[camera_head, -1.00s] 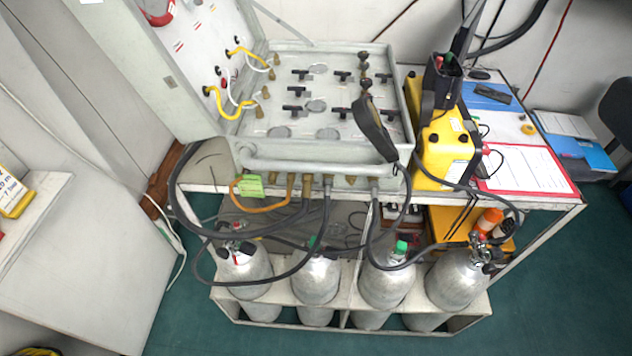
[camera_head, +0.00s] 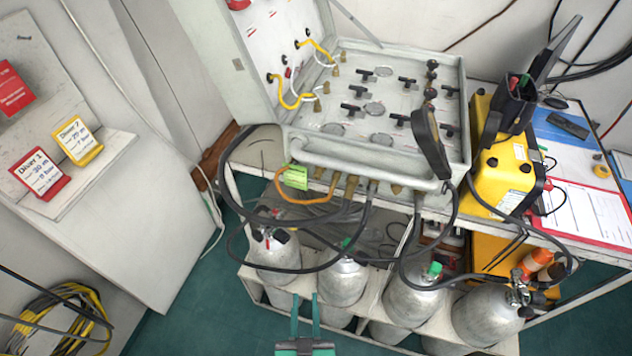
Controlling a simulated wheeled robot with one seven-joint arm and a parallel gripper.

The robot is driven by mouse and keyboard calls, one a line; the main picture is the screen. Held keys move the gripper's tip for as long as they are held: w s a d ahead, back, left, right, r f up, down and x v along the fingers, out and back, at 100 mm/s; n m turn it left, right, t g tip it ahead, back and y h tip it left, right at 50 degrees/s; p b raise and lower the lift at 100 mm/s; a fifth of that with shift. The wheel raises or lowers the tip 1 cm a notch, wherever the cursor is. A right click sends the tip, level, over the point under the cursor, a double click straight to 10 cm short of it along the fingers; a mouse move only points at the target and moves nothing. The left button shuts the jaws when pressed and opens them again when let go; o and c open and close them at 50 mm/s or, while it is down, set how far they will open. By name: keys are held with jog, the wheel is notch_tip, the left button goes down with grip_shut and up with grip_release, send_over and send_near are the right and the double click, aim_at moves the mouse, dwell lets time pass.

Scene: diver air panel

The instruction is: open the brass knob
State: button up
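The grey air panel case (camera_head: 375,165) lies open on a white bench. Small brass fittings (camera_head: 326,88) stand along the left side of its face, and larger brass fittings (camera_head: 350,187) stick out under its front edge. I cannot tell at this size which brass piece is the knob, or how far it is turned. Several black T-handles (camera_head: 367,75) sit on the face. My gripper (camera_head: 305,297) shows at the bottom edge with two thin green fingers apart and nothing between them. It appears in front of the cylinders, below the panel.
Silver gas cylinders (camera_head: 343,281) stand in a rack under the bench, with black hoses (camera_head: 302,270) looping in front. A yellow case (camera_head: 503,174) stands right of the panel. A white ledge (camera_head: 95,165) with diver cards is at left. Coiled cables (camera_head: 70,318) lie lower left.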

jog(key=w+r+m+h, duration=0.1)
jog(key=w+r+h, duration=0.15)
jog(key=w, duration=0.75)
jog(key=m+t+h, duration=0.2)
jog(key=m+h, duration=0.1)
jog(key=m, duration=0.1)
send_near(317, 178)
jog(key=x, duration=0.8)
jog(key=shift+r, duration=0.1)
jog(key=shift+w, duration=0.1)
grip_shut()
